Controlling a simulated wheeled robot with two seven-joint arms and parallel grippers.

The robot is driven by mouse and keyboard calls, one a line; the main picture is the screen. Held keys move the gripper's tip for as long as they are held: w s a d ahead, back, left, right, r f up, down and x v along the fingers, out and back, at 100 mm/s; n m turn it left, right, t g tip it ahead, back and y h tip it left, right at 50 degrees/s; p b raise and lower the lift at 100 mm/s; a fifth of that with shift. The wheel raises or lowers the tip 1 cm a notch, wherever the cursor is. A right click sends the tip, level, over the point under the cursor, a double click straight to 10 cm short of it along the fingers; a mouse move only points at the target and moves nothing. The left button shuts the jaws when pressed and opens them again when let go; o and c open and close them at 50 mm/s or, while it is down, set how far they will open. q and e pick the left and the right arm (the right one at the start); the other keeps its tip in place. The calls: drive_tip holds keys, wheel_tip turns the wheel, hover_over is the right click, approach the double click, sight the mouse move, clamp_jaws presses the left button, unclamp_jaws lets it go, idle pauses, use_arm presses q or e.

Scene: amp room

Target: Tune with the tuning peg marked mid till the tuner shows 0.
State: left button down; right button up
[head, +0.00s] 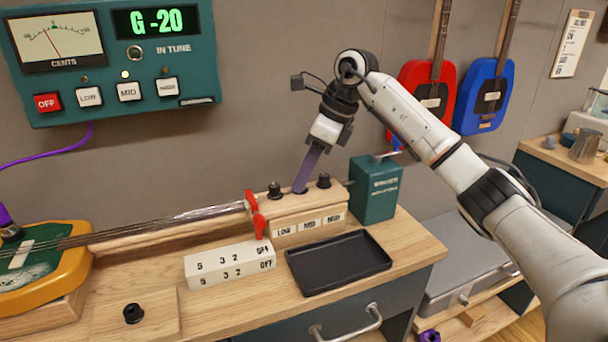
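The tuner (115,60) on the wall reads "G -20" on its screen (155,20). Its needle (48,40) leans left of centre, and a small lamp above the MID button (129,91) is lit. Three black tuning pegs stand on the wooden block: low (275,189), mid (301,190) and high (323,181), behind labels LOW, MID and HIGH. My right gripper (304,183) points down at the mid peg, its purple fingertips at the peg top and partly hiding it. The fingers show edge-on, so I cannot see their gap. My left gripper is out of view.
A red clamp-like part (255,214) stands left of the pegs, beside the strings. A black tray (338,262) and a white numbered block (230,264) lie in front. A green box (374,188) stands close right of the high peg. Red and blue guitars hang behind.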

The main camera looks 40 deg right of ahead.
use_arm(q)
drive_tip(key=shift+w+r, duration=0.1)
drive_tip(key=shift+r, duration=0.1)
use_arm(e)
drive_tip(key=shift+m, duration=0.3)
clamp_jaws()
drive_tip(key=shift+r+m+h+p, duration=0.1)
drive_tip(key=shift+m+h+p, duration=0.2)
drive_tip(key=shift+p, duration=0.1)
drive_tip(key=m, duration=0.2)
drive_tip(key=m+t+h+p, duration=0.1)
drive_tip(key=shift+s+a+m, duration=0.1)
drive_tip(key=shift+a+m, duration=0.1)
drive_tip(key=shift+m, duration=0.2)
drive_tip(key=shift+m+h+p, duration=0.3)
drive_tip(key=shift+m+p, duration=0.1)
drive_tip(key=shift+m, duration=0.2)
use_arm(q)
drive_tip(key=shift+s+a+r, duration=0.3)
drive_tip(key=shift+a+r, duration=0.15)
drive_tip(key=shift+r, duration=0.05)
use_arm(e)
drive_tip(key=shift+a+m+h, duration=0.1)
drive_tip(key=shift+m+h, duration=0.2)
drive_tip(key=shift+m, duration=0.5)
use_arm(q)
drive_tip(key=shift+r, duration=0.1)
